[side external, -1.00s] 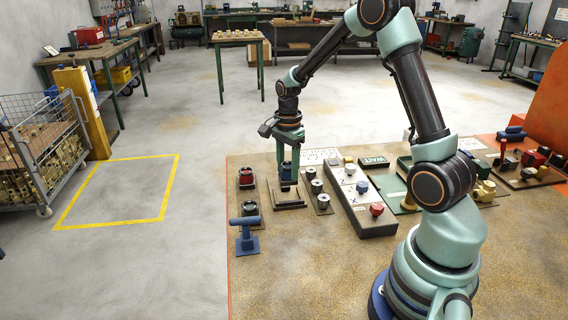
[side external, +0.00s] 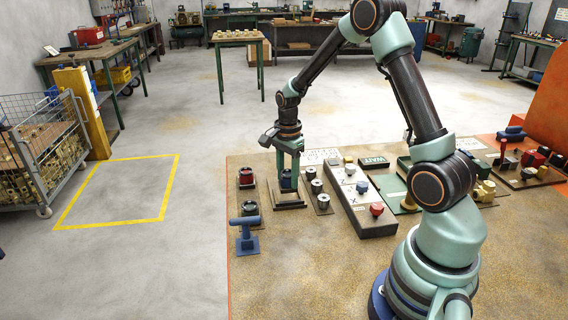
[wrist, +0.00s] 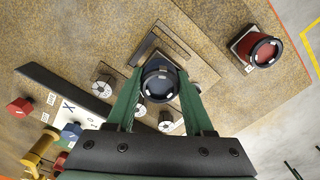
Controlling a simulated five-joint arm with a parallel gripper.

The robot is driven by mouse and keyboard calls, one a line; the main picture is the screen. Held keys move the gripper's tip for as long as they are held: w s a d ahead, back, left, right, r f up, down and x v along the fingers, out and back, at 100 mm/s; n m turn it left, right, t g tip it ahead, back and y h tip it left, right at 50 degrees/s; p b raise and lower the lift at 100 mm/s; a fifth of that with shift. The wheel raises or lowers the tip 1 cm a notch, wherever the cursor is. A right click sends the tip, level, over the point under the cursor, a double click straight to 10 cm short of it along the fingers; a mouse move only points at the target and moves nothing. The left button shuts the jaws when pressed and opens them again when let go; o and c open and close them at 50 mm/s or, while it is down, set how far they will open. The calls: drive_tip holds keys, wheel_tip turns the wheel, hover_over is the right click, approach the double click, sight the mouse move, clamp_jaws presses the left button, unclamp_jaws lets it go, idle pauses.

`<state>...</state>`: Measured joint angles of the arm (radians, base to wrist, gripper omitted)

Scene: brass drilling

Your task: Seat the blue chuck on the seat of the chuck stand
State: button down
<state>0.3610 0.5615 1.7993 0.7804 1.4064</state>
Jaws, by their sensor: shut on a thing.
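The blue chuck (wrist: 159,82) is a dark blue cylinder with a black ring-shaped top, between the two green fingers of my gripper (wrist: 160,100) in the wrist view. My gripper (side external: 287,178) is shut on it, pointing straight down. In the side view the blue chuck (side external: 286,179) stands upright at the brown chuck stand (side external: 290,205), low over its base. The stand's slotted plate (wrist: 190,45) shows around the chuck in the wrist view. The seat itself is hidden under the chuck, so I cannot tell if the chuck touches it.
A red chuck (side external: 246,178) stands on its own base to the left. A blue T-handled tool (side external: 246,233) and a dark green chuck (side external: 250,209) are at the front left. Small grey cylinders (side external: 317,187) and a button panel (side external: 358,200) lie to the right.

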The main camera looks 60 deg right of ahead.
drive_tip(key=shift+f, duration=1.35)
idle(2.1)
unclamp_jaws()
idle(0.3)
drive_tip(key=shift+r, duration=3.5)
